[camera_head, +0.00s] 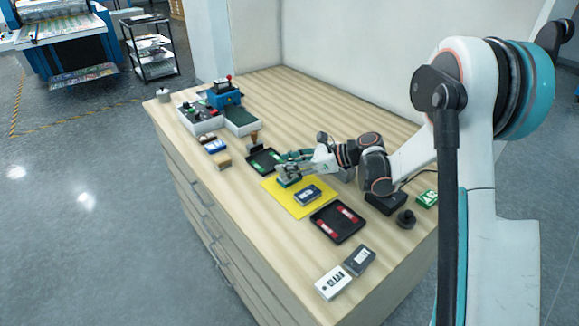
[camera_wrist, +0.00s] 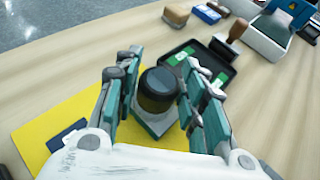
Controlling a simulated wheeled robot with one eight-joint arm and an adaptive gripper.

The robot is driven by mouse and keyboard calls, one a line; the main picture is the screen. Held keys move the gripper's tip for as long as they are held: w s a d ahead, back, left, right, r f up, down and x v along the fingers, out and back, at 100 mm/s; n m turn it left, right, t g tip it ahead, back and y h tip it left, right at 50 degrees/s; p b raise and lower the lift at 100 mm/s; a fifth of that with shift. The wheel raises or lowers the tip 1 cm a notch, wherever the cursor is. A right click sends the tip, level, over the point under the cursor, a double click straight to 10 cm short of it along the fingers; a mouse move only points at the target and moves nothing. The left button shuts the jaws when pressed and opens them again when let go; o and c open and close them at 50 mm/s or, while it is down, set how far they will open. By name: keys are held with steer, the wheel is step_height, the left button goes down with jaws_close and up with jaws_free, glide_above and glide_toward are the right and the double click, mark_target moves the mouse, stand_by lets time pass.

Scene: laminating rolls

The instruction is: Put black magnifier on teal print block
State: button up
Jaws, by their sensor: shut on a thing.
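The black magnifier (camera_wrist: 158,88), a short dark cylinder with a glassy top, stands upright between the fingers of my gripper (camera_wrist: 163,65) in the wrist view. My gripper is shut on it. Directly below it is the teal print block (camera_wrist: 156,124), with a greyish upper face and teal edge. The magnifier appears to be on or just above this block; the contact is hidden. In the head view my gripper (camera_head: 290,171) is over the teal print block (camera_head: 286,184) at the upper left of a yellow mat (camera_head: 318,209), and hides the magnifier.
A dark blue block (camera_head: 307,195) lies on the mat. A black tray with green pieces (camera_head: 274,152) is behind my gripper; one with red pieces (camera_head: 338,235) is in front. A wooden-handled stamp (camera_head: 254,138) stands near the far tray. The tabletop's left front is clear.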

steer(key=shift+f, duration=0.1)
steer(key=o, duration=1.1)
steer(key=shift+d+r, duration=0.1)
steer(key=shift+r, duration=0.15)
steer(key=p+v, duration=0.3)
steer(key=v, duration=0.8)
steer(key=shift+s+d+r, duration=0.15)
steer(key=shift+d, duration=0.2)
